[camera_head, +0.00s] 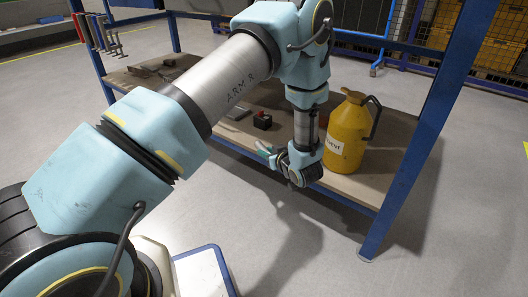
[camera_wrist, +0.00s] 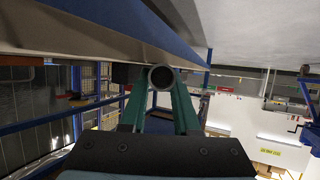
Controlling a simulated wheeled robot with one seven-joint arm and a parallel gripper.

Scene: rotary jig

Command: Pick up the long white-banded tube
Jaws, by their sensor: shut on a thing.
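My gripper (camera_wrist: 160,88) shows in the wrist view with its two green fingers closed on a round, dark tube (camera_wrist: 162,77). I see the tube nearly end-on, as a pale ring around a dark opening, so its length and any white band are hidden. In the head view my gripper (camera_head: 264,150) is beside the front edge of the wooden shelf (camera_head: 205,125), pointing left. The tube cannot be made out clearly there.
A yellow jug (camera_head: 349,130) stands on the shelf just right of my wrist. A small black box with a red top (camera_head: 262,120) and a flat grey piece (camera_head: 237,111) lie behind my gripper. A blue post (camera_head: 415,145) bounds the right side. Front floor is open.

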